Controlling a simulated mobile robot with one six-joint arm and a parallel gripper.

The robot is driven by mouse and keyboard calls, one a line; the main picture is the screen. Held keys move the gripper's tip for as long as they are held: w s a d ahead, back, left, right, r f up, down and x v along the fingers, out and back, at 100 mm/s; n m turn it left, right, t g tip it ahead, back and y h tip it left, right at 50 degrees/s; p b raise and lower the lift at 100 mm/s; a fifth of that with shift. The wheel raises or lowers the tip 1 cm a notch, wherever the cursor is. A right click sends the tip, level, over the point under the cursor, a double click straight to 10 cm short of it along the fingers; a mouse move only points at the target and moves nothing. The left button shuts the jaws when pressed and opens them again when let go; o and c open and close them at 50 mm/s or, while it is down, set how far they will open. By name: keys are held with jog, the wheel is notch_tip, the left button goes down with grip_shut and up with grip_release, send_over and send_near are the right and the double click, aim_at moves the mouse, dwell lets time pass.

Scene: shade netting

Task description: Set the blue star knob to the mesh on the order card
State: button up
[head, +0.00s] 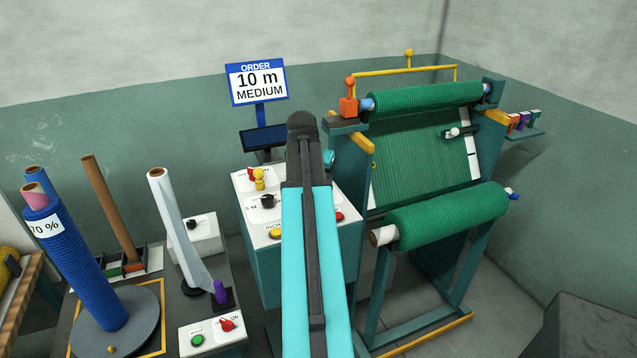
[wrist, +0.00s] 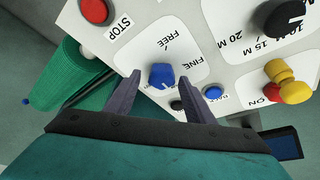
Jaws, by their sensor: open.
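The order card (head: 257,83) in the head view reads "10 m MEDIUM". The blue star knob (wrist: 162,76) sits on the white control panel (wrist: 195,45) in the wrist view. The words FREE and FINE, seen upside down, are printed near it; I cannot read a MEDIUM label or tell which mark the knob points to. My gripper (wrist: 172,82) is open, with one dark finger to each side of the knob. I cannot tell whether either finger touches it. In the head view my arm hides the knob.
Near the knob are a red STOP button (wrist: 94,10), a black length knob (wrist: 284,16), a yellow-and-red ON switch (wrist: 293,90) and a small blue button (wrist: 213,92). The green netting machine (head: 425,150) stands right of the panel, a bench with rolls left.

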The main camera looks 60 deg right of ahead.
jog(key=b+v, duration=0.3)
jog(key=v, duration=1)
jog(key=shift+r, duration=0.45)
jog(key=shift+s, duration=0.15)
dwell(0.5)
